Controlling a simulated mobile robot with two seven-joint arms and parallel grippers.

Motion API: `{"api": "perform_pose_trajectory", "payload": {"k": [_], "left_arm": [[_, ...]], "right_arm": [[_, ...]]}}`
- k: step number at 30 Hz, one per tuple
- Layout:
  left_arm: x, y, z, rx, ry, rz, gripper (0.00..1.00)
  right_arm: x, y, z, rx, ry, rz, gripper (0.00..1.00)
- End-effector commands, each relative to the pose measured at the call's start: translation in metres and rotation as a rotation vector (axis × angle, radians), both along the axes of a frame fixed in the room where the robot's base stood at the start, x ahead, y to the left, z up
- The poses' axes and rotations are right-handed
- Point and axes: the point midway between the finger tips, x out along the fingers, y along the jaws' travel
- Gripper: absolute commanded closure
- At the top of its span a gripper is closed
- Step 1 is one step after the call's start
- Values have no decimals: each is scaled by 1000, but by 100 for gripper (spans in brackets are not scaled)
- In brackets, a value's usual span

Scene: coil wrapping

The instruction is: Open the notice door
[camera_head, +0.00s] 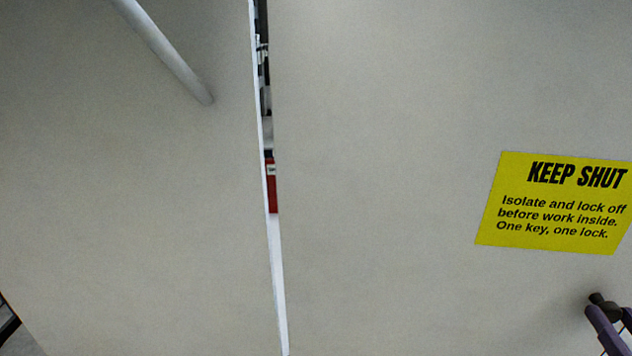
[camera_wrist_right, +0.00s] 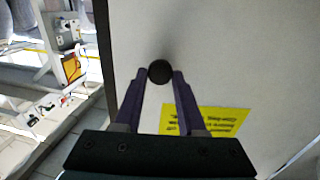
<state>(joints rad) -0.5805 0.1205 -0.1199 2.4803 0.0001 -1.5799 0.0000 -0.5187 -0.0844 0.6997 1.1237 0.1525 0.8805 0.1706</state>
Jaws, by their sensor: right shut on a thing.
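The notice door (camera_head: 400,120) is a large pale grey panel on the right in the head view. It bears a yellow notice (camera_head: 556,204) reading "KEEP SHUT", which also shows in the right wrist view (camera_wrist_right: 215,121). A dark round knob (camera_head: 598,299) sticks out of this door below the notice. My right gripper (camera_head: 608,318) is shut on the knob. In the right wrist view its purple fingers (camera_wrist_right: 164,76) lie on both sides of the black knob (camera_wrist_right: 160,70). My left gripper is out of view.
Another pale panel (camera_head: 130,200) is on the left, with a grey bar (camera_head: 170,55) at its top. A narrow gap between the panels shows a red item (camera_head: 272,188) inside. The right wrist view shows white equipment (camera_wrist_right: 60,50) and floor beyond the door's edge.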

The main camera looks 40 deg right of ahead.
Motion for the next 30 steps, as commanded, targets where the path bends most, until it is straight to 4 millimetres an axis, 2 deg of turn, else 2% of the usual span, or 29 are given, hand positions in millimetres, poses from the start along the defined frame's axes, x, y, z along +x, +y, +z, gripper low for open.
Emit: {"api": "perform_pose_trajectory", "payload": {"k": [8,9,17,26,30], "left_arm": [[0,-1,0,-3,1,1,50],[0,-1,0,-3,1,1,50],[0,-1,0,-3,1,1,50],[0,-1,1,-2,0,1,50],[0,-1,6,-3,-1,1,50]], "right_arm": [[-1,1,-3,7,7,-2,100],[-1,1,-3,7,7,-3,60],[-1,0,-2,4,4,-2,31],[-3,2,-1,3,3,-1,31],[-18,16,0,6,7,-3,31]]}}
